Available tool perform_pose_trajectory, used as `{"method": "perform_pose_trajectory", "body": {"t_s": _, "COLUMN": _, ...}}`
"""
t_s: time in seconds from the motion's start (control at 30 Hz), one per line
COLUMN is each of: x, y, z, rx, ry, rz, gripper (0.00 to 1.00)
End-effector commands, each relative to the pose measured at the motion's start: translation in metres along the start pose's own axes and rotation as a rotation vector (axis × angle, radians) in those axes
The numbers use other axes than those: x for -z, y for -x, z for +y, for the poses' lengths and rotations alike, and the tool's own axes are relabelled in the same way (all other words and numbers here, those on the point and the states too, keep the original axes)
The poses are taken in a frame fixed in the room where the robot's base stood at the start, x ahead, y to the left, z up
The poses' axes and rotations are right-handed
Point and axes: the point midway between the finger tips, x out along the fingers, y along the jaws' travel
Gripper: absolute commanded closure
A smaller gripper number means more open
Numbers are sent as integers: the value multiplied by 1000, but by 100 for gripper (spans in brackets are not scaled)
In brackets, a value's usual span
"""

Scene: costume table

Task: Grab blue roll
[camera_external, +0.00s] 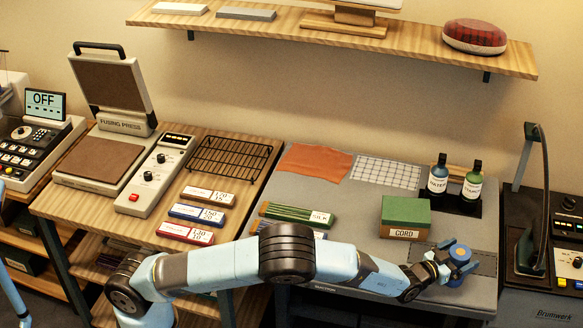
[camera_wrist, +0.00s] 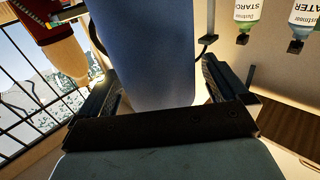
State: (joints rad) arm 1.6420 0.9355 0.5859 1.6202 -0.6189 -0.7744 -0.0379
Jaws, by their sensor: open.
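The blue roll (camera_external: 459,255) stands on the grey table near its front right, at the end of my arm. In the wrist view the blue roll (camera_wrist: 146,50) is large and close, filling the space between my fingers. My gripper (camera_external: 446,266) is open at the roll, with one finger on each side of it. It also shows in the wrist view (camera_wrist: 157,84). Whether the fingers touch the roll cannot be told.
A green and tan CORD box (camera_external: 405,218) stands left of and behind the roll. Two bottles (camera_external: 455,181) stand in a dark holder behind it. Green rods (camera_external: 297,215) lie left of the box.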

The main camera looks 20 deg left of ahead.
Motion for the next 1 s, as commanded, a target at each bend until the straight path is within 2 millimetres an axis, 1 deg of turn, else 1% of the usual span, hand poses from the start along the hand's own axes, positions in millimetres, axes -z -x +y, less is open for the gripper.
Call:
{"method": "perform_pose_trajectory", "body": {"t_s": 0.17, "x": 0, "y": 0, "z": 0, "rx": 0, "ry": 0, "rz": 0, "gripper": 0}}
{"method": "perform_pose_trajectory", "body": {"t_s": 0.77, "x": 0, "y": 0, "z": 0, "rx": 0, "ry": 0, "rz": 0, "gripper": 56}}
{"method": "perform_pose_trajectory", "body": {"t_s": 1.0, "x": 1, "y": 0, "z": 0, "rx": 0, "ry": 0, "rz": 1, "gripper": 58}}
